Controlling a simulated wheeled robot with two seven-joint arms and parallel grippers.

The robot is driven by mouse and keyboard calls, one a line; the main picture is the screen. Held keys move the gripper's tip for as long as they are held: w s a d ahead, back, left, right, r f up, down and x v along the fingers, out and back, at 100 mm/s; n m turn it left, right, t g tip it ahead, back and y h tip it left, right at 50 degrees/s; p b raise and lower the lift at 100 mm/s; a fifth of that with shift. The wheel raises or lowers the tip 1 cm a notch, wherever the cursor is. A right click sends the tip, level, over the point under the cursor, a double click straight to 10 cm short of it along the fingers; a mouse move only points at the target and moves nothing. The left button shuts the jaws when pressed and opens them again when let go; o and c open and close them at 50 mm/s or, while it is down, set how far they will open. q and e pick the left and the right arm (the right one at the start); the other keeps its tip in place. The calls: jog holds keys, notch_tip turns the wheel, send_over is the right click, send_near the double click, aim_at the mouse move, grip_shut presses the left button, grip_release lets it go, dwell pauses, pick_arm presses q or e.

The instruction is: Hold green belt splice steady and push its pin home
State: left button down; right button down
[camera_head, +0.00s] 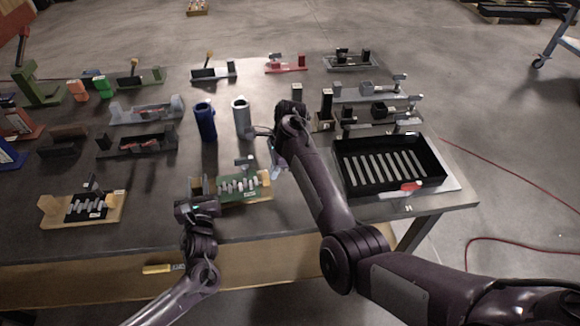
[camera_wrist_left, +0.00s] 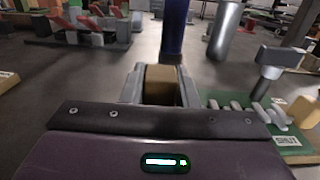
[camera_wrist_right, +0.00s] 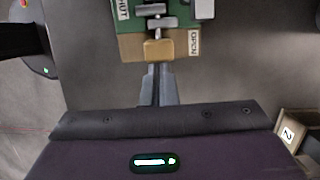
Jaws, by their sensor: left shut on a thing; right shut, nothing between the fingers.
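The green belt splice (camera_head: 240,187) lies on a tan wooden base near the table's front edge, with light hinge knuckles along it. My left gripper (camera_head: 204,189) is shut on the wooden end block (camera_wrist_left: 162,84) at its left end. The tan pin head (camera_wrist_right: 159,49) sits beside the OPEN label. My right gripper (camera_wrist_right: 158,80) is shut and empty, its fingertips close to the pin head; I cannot tell whether they touch. It also shows in the head view (camera_head: 277,170).
A similar black splice (camera_head: 88,207) lies to the left. Blue (camera_head: 205,120) and grey (camera_head: 242,118) cylinders stand behind. A black tray (camera_head: 390,184) is at the right. A grey post with a block head (camera_wrist_left: 273,65) rises by the splice. Bare table lies between the two splices.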

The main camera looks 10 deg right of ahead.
jog(key=shift+a, duration=0.4)
pick_arm(q)
jog(key=shift+d, duration=0.1)
pick_arm(e)
jog(key=d, duration=0.4)
jog(key=shift+d+r, duration=0.25)
jog(key=shift+r, duration=0.1)
jog(key=v, duration=0.9)
jog(key=shift+r, duration=0.15)
pick_arm(q)
jog(key=c, duration=1.1)
grip_release()
jog(key=shift+o, duration=0.3)
